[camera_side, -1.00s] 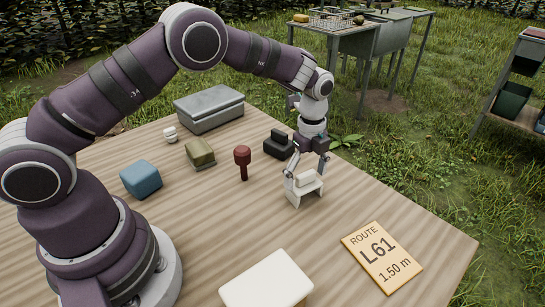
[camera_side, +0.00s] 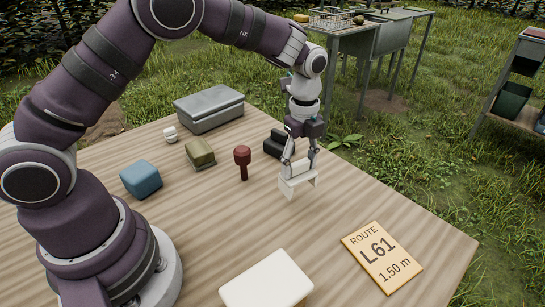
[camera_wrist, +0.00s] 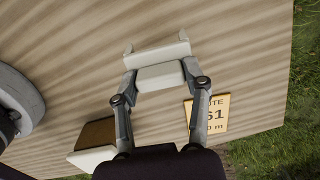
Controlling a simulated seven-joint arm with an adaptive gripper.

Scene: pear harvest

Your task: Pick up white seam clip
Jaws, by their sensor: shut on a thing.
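The white seam clip (camera_side: 297,184) is a pale, bracket-like piece with short legs. It is between the fingertips of my gripper (camera_side: 299,166) in the side view, at the right part of the wooden table, and seems to be just above the tabletop. In the wrist view the clip (camera_wrist: 160,62) lies across the top between both fingertips of my gripper (camera_wrist: 160,78), which are shut on its raised middle block. The clip looks roughly level.

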